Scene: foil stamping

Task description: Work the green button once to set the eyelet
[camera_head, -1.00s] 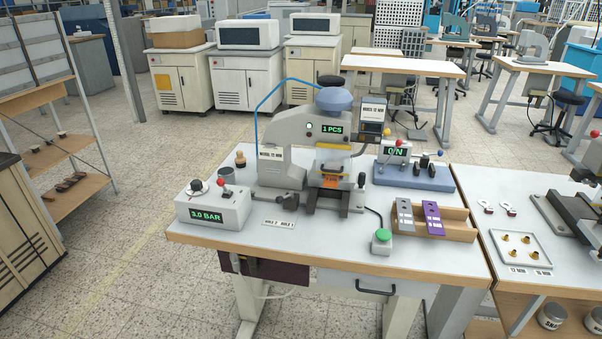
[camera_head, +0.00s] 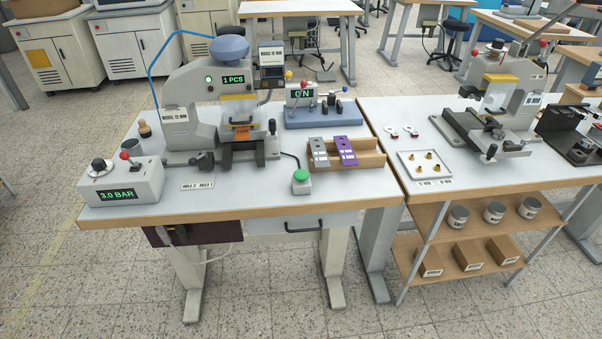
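The green button (camera_head: 301,175) sits on a small pale box near the front edge of the left workbench, right of the press. The foil stamping press (camera_head: 185,103) stands behind it with a "1 PCS" display and an orange piece (camera_head: 242,134) under its head. A second machine (camera_head: 497,93) stands on the right workbench, with a tray of small brass eyelets (camera_head: 433,169) to its left. Neither of my grippers is in view.
A pressure box (camera_head: 121,184) reading 3.0 BAR is at the bench's left. A wooden tray (camera_head: 372,161) holds grey and purple strips. A blue-grey fixture (camera_head: 325,116) reads ON. Cans and boxes fill shelves under the right bench (camera_head: 375,110). The floor in front is clear.

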